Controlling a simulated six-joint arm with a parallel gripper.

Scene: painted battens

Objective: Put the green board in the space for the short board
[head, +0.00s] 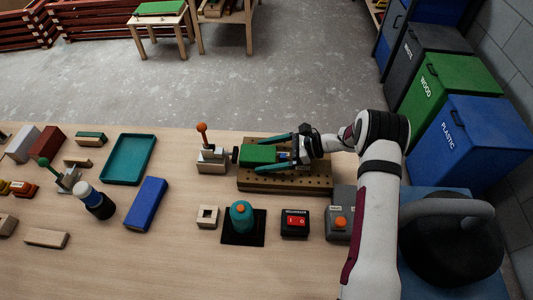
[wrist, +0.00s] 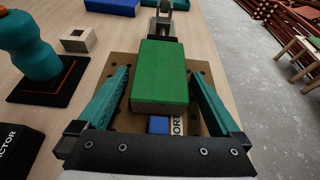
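The green board (head: 258,155) is a short block with a green top and pale wooden sides. It is over the brown perforated block (head: 290,184), its far end close to a black pad (head: 236,155); I cannot tell how firmly it rests. My gripper (head: 257,157) has its teal fingers on both sides of the board, seemingly with narrow gaps. The wrist view shows the green board (wrist: 162,72) between the spread fingers of my gripper (wrist: 158,72). A partly hidden label (wrist: 177,128) reading "OR" and a small blue piece (wrist: 158,125) show at the board's near end.
A toggle clamp (head: 211,158) with an orange knob stands left of the perforated block. A blue board (head: 146,204) and teal tray (head: 129,160) lie left.

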